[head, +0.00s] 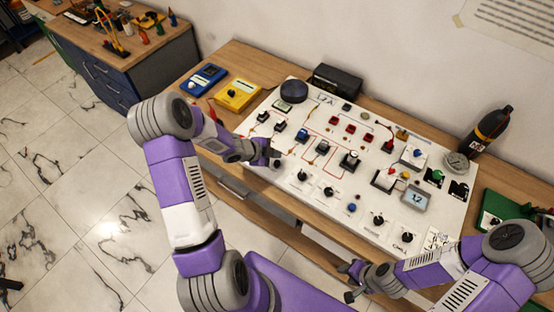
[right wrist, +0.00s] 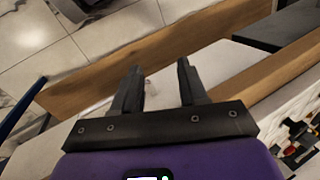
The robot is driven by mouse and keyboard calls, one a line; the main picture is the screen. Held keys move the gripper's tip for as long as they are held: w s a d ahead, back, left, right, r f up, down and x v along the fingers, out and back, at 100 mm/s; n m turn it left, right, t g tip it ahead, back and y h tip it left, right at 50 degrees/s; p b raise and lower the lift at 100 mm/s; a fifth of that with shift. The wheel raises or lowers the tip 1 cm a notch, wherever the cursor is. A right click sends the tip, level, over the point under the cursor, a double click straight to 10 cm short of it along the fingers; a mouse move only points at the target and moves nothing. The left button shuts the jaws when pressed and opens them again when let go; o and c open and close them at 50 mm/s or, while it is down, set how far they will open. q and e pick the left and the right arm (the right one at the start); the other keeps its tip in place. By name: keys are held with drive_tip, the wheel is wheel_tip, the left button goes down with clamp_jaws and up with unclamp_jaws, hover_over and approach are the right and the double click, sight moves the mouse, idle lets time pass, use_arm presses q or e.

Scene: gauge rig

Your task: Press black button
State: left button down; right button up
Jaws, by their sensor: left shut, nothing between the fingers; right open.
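A white control panel (head: 283,212) lies on the wooden bench with many switches, knobs and buttons. A large round black piece (head: 294,91) sits at its far left corner; I cannot tell for certain that it is the black button. A smaller dark round piece (head: 347,107) sits on the panel's far edge. My left gripper (head: 274,155) is shut and empty, above the panel's left part and nearer to me than the large black piece. My right gripper (head: 350,281) is open and empty in front of the panel's near edge; its two fingers also show in the right wrist view (right wrist: 158,82).
A yellow meter (head: 237,95) and a blue meter (head: 204,79) lie left of the panel. A black box (head: 335,82) stands behind it. A dark bottle (head: 490,130) stands at the back right. A blue-grey cabinet (head: 120,80) with tools is at the far left.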

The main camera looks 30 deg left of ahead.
sight(275, 164)
use_arm(q)
drive_tip(key=shift+r+p, duration=1.2)
drive_tip(key=shift+r, duration=0.4)
drive_tip(key=shift+f, duration=0.1)
